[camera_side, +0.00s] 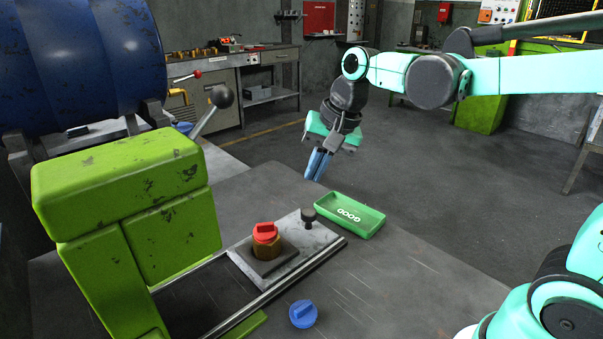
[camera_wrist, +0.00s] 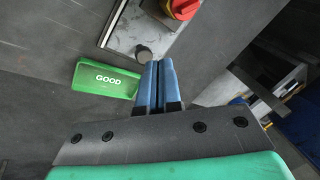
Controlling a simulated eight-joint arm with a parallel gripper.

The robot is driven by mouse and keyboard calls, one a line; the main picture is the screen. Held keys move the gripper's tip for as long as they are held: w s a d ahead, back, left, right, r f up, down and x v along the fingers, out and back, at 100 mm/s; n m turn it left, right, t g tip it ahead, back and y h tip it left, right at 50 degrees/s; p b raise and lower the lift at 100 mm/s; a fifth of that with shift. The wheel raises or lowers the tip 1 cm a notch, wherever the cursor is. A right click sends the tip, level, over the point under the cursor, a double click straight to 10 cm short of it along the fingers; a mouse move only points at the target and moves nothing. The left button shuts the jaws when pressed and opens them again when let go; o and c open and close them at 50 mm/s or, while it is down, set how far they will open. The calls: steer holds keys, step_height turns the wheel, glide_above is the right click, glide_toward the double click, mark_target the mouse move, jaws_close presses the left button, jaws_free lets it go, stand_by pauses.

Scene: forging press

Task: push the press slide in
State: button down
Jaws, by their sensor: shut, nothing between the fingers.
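The press slide (camera_side: 312,236) is a grey metal plate on two rails, drawn out in front of the green press (camera_side: 135,215). A dark knob (camera_side: 308,217) stands at its outer end. A brass piece with a red top (camera_side: 266,238) sits on a dark block on the slide. In the wrist view the slide (camera_wrist: 130,25) is at the top, with the knob (camera_wrist: 143,55) just beyond my fingertips. My gripper (camera_side: 317,168) is shut and empty, pointing down above the table behind the knob and apart from it. Its blue fingers also show in the wrist view (camera_wrist: 154,70).
A green tray marked GOOD (camera_side: 352,216) lies beside the slide's outer end. A blue knobbed piece (camera_side: 303,313) lies on the table near the front rail. A lever with a dark ball (camera_side: 222,97) rises behind the press. The table's right part is clear.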

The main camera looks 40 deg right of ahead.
steer(key=s+f+n+t+h, duration=0.1)
steer(key=s+f+n+t, duration=0.2)
steer(key=s+n, duration=0.4)
steer(key=shift+n, duration=0.5)
steer(key=c, duration=1.2)
jaws_free()
steer(key=shift+s+f+h, duration=0.1)
steer(key=shift+s+h, duration=0.05)
steer(key=shift+h, duration=0.15)
steer(key=o, duration=0.4)
steer(key=shift+n, duration=0.5)
steer(key=shift+c, duration=0.2)
steer(key=o, duration=0.4)
steer(key=w+n+g, duration=0.1)
steer(key=w+d+r+n, duration=0.1)
steer(key=w, duration=0.1)
steer(key=w+n+g, duration=0.1)
steer(key=w, duration=0.1)
steer(key=shift+w+d+r+n+g, duration=0.15)
steer(key=shift+w+r+n+g, duration=0.05)
steer(key=shift+n+g, duration=0.1)
steer(key=n+g, duration=0.4)
glide_above(309, 211)
steer(key=f, duration=0.4)
steer(key=shift+s, duration=0.25)
steer(key=shift+w+f+n, duration=0.25)
steer(key=shift+f+n, duration=0.25)
steer(key=shift+f, duration=2.65)
